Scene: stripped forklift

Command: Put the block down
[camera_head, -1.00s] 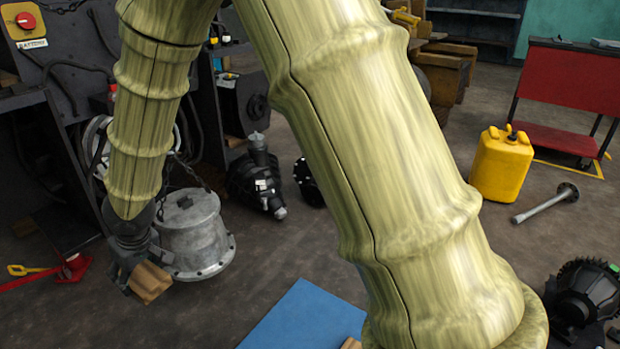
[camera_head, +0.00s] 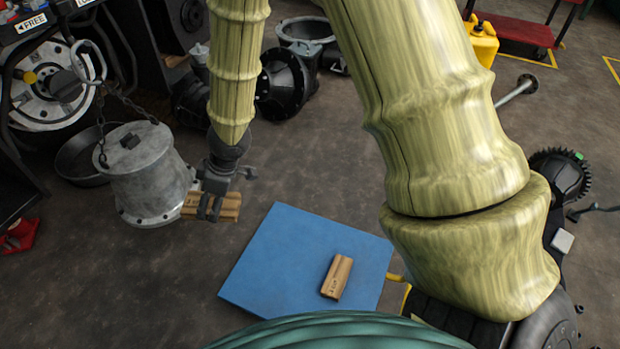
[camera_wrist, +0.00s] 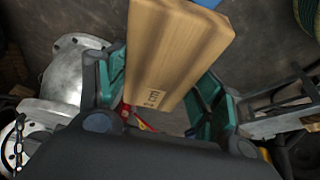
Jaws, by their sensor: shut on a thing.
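My gripper (camera_head: 214,192) is shut on a wooden block (camera_head: 230,207), which it holds in the air beside the grey flanged housing. In the wrist view the block (camera_wrist: 175,55) is pale brown with dark printed marks, and it sits between the teal-lined fingers of my gripper (camera_wrist: 165,85). A blue mat (camera_head: 275,257) lies on the floor to the right of the gripper and nearer to me. A second wooden block (camera_head: 337,277), also with dark marks, lies on the mat near its right side.
The grey metal housing (camera_head: 148,175) hangs on a chain just left of the held block. Black machine parts (camera_head: 282,83) lie behind my gripper. A black gear part (camera_head: 560,172) is at the right. Bare floor lies between the housing and the mat.

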